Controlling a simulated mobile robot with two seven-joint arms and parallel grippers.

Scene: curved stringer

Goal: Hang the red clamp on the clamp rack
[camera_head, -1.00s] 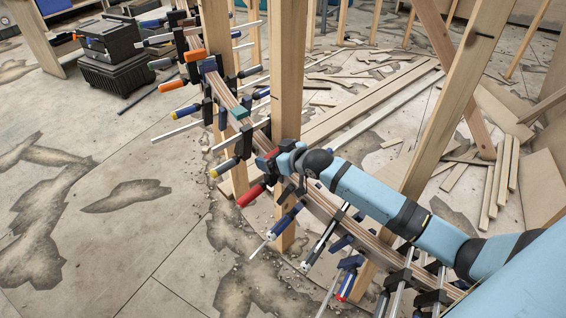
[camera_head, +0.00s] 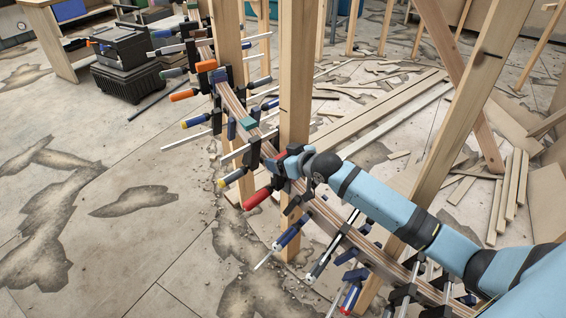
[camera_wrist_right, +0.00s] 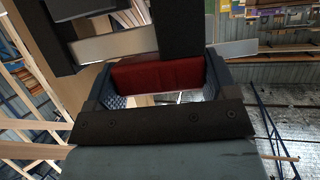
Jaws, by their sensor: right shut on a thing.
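The red clamp shows its red handle (camera_head: 257,198) below and to the left of the curved wooden stringer (camera_head: 322,207). Its dark bar and jaws are partly hidden by my gripper and a post. My right gripper (camera_head: 284,161) is shut on the red clamp at the stringer. In the right wrist view a red part of the clamp (camera_wrist_right: 158,77) sits between the fingers, with a pale metal bar beyond it. I cannot tell whether the clamp still grips the stringer. I cannot make out the clamp rack. My left gripper is not in view.
Several other clamps with blue, orange and dark handles line the stringer, such as an orange-handled one (camera_head: 184,95). An upright wooden post (camera_head: 294,90) stands close to my gripper. Loose boards (camera_head: 385,115) lie behind. The floor at left is open, with black cases (camera_head: 124,83) at the back.

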